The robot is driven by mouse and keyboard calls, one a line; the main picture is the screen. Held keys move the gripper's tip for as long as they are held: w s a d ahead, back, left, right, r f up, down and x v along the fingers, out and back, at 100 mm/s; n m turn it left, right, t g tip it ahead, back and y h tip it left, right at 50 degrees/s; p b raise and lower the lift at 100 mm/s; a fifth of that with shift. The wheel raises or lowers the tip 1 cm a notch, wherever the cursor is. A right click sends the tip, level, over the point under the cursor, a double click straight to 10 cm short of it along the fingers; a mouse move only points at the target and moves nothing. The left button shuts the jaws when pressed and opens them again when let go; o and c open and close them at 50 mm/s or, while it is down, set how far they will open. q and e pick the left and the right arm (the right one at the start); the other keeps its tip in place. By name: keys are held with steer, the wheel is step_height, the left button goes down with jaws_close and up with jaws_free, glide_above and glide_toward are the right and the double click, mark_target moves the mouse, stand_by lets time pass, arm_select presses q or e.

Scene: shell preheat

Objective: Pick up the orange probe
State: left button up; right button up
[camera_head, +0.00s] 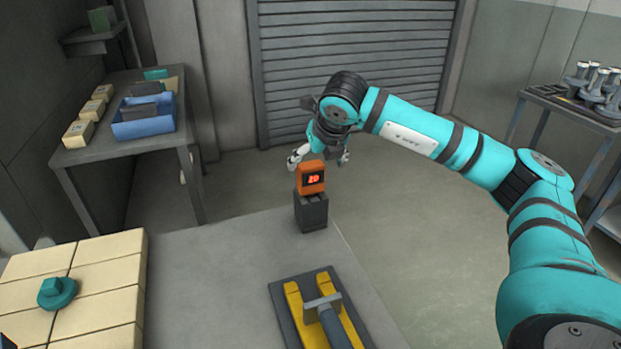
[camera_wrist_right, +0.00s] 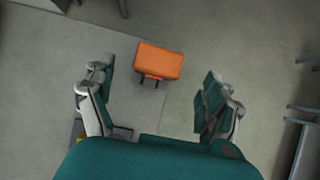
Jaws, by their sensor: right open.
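The orange probe (camera_head: 311,178) with a lit red display stands upright in a dark grey holder (camera_head: 311,212) near the far corner of the grey table. My right gripper (camera_head: 319,158) is behind and slightly above the probe in the head view, its fingers spread to either side. In the right wrist view the probe (camera_wrist_right: 159,62) lies ahead between the two open fingers (camera_wrist_right: 160,100), apart from both. The right gripper is open and empty. My left gripper is not in view.
A yellow and dark tool on a mat (camera_head: 276,302) lies at the table's front. Cream blocks (camera_head: 105,283) with a teal knob (camera_head: 57,292) are at left. A side table (camera_head: 120,148) bears a blue bin (camera_head: 143,128). The table's middle (camera_head: 215,270) is clear.

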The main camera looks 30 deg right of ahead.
mark_target(311, 165)
steer(key=p+x, duration=0.1)
steer(key=x, duration=0.1)
steer(key=p+x, duration=0.1)
steer(key=x, duration=0.1)
steer(key=shift+w, duration=0.4)
steer(key=shift+w+f, duration=0.1)
steer(key=shift+f, duration=0.2)
steer(key=c, duration=0.3)
steer(key=shift+r, duration=0.1)
steer(key=c, duration=1.1)
